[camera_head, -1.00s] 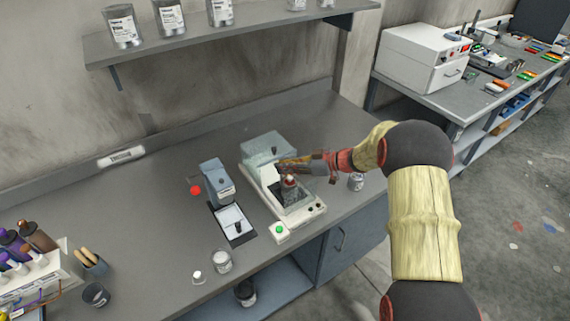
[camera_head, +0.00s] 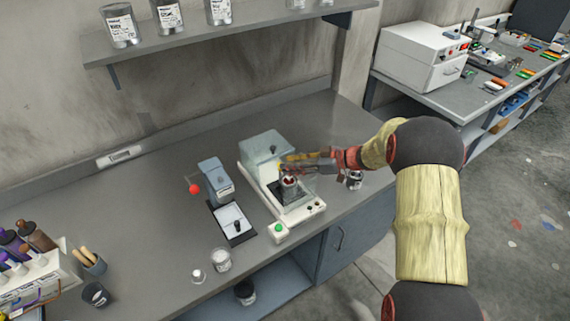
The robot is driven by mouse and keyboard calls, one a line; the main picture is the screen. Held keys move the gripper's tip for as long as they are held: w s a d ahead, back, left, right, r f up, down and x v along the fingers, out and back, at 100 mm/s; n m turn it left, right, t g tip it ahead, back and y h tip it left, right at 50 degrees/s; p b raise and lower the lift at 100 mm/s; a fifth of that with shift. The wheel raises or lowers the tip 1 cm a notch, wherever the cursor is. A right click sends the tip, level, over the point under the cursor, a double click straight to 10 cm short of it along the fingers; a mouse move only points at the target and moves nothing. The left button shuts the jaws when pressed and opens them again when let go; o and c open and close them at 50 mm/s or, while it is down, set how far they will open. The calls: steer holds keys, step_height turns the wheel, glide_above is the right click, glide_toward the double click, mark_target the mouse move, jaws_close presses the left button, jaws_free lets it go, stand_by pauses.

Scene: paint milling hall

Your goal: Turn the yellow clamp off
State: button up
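A machine with a pale base (camera_head: 309,211) and a clear cover (camera_head: 266,149) stands on the bench at the centre. A dark holder with a red-and-white topped piece (camera_head: 290,184) sits on it. A small yellow part (camera_head: 296,157), perhaps the clamp, shows at my gripper's end. My gripper (camera_head: 287,165) reaches in from the right, just above the holder and beside the cover. Its fingers are small and overlap the yellow part, so I cannot tell whether they touch it or are open or shut.
A blue-grey device (camera_head: 216,180) with a red ball (camera_head: 194,189) stands to the left. A green button (camera_head: 279,228) is at the front. A small jar (camera_head: 354,180) stands right of the machine under my arm. Jars (camera_head: 220,260) stand near the front edge. A shelf (camera_head: 220,35) hangs above.

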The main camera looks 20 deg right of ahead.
steer(key=v, duration=0.4)
steer(key=shift+s+d, duration=0.15)
